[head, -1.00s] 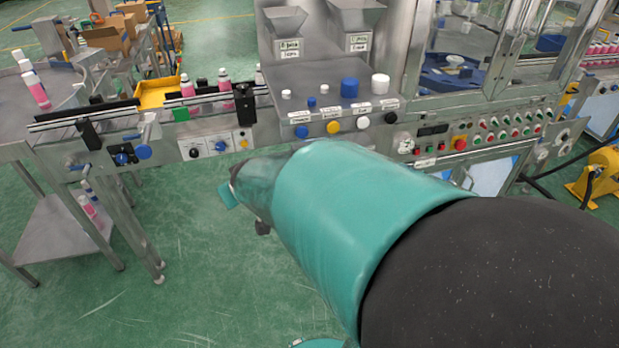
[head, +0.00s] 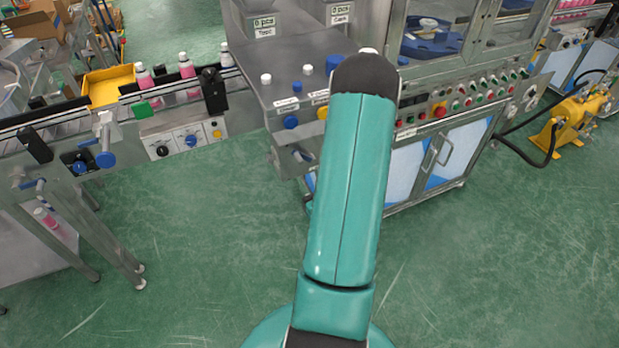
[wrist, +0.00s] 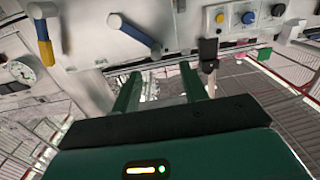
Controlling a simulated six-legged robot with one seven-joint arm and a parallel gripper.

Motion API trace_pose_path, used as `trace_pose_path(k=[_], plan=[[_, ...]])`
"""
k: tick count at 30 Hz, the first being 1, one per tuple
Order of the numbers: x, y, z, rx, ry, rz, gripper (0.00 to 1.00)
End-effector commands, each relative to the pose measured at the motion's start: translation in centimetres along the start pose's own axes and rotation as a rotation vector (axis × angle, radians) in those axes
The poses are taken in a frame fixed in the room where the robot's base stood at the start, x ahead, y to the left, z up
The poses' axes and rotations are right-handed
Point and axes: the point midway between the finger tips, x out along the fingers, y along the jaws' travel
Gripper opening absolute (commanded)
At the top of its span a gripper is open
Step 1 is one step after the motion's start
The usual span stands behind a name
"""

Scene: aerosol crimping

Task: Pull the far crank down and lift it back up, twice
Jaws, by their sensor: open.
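In the wrist view, two levers stick out from a pale machine panel. One is a bar with a blue grip (wrist: 133,32). The other, farther left, has a yellow and blue grip (wrist: 45,38). I cannot tell for sure which is the far crank. My gripper (wrist: 160,72) is open and empty, its two green fingers apart. The blue-grip lever is above and left of the fingertips, with a visible gap. The yellow and blue lever is farther off. In the head view, my arm covers part of the machine front; neither lever nor my gripper can be made out there.
A round gauge (wrist: 22,72) sits at the left of the wrist view. A knob panel (wrist: 245,16) and a black block (wrist: 208,52) are at right. In the head view, the conveyor (head: 60,117) stands left and a yellow pump (head: 572,120) right; green floor (head: 180,260) is clear.

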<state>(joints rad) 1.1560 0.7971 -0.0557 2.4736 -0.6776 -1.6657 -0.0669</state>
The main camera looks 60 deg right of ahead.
Motion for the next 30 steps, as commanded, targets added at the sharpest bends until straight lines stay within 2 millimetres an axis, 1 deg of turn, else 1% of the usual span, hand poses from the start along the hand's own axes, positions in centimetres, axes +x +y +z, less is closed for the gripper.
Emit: trace_pose_path(k=[1,3,5,8,11,21,24,30], plan=[[-0.6,0.3,0.3,0.011,0.012,0.010,0.44],[-0.9,0.4,0.3,0.017,0.026,0.014,0.44],[-0.9,0.4,0.3,0.018,0.031,0.014,0.44],[-0.3,0.4,0.2,0.017,0.032,0.014,0.44],[0.8,0.3,0.1,0.017,0.033,0.013,0.44],[5.4,0.3,0.0,0.017,0.032,0.013,0.44],[6.6,0.3,0.0,0.017,0.032,0.013,0.44],[7.8,0.3,-0.1,0.018,0.031,0.014,0.44]])
